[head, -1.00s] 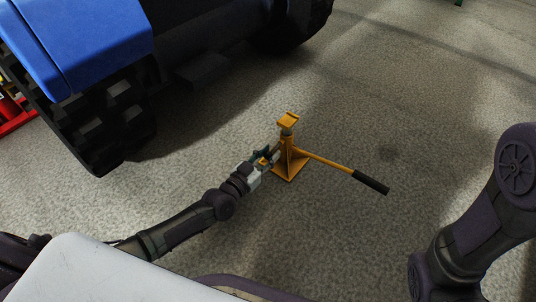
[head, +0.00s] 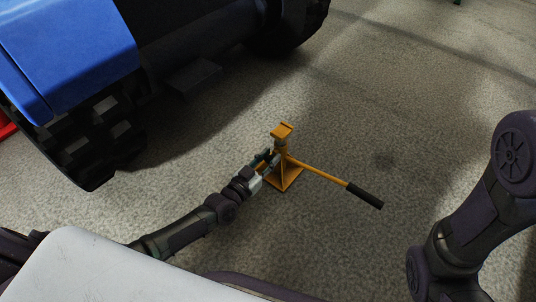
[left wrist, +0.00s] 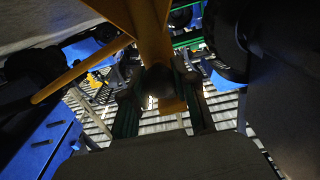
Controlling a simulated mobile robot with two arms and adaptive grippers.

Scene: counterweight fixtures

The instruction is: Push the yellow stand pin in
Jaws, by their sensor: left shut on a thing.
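The yellow stand (head: 285,178) stands upright on the floor in the middle of the head view, its lever with a black grip (head: 365,195) pointing right. My left gripper (head: 271,157) is at the left side of the stand's upper column, just below its top plate. In the left wrist view the yellow stand (left wrist: 150,35) fills the top middle. My left gripper's fingers (left wrist: 160,100) lie on either side of a dark rounded piece, which looks like the end of the stand pin (left wrist: 158,82). The gripper is shut on it. The rest of the pin is hidden. My right gripper is out of view.
A blue vehicle (head: 65,50) with a large black tyre (head: 90,145) stands at the upper left. A bit of something red (head: 6,128) shows at the left edge. The carpet-like floor (head: 400,110) right of and behind the stand is clear.

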